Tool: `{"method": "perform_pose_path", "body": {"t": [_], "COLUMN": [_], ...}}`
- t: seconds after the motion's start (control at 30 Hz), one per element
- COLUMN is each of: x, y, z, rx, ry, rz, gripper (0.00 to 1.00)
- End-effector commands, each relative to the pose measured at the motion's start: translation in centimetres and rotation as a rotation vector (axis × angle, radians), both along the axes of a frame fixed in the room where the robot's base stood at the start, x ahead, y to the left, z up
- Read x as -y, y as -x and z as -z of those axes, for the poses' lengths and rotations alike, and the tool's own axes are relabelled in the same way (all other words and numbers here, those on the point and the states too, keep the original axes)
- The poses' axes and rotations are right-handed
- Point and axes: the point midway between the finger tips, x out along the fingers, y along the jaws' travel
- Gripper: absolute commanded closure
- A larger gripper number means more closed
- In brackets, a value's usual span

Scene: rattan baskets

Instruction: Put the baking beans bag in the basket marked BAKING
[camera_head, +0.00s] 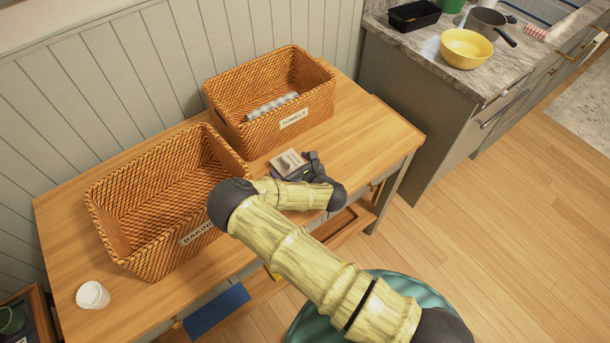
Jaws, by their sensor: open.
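The basket marked BAKING (118,243) is a woven rattan box at the left of the wooden table. It looks empty inside, and its label is partly covered by my arm. A small pale beige packet (288,161), which looks like the baking beans bag, is on the table right of that basket, in front of the basket marked TOWELS. My gripper (296,168) is open, low beside the packet. My arm hides part of the gripper, and I cannot tell whether the packet is between the fingers or touches them.
A counter at the right holds a yellow bowl (466,48) and a pot (485,22). A blue item (217,311) is below the table's front edge.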

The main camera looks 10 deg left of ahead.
Motion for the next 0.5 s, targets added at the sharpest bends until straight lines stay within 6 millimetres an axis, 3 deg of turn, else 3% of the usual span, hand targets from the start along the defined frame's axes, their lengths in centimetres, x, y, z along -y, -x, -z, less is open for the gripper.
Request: {"method": "perform_pose_path", "body": {"t": [0.5], "x": [6.1], "y": [5.1], "z": [-3.0], "rx": [0.000], "ry": [0.003], "rz": [0.004], "gripper": [0.00]}}
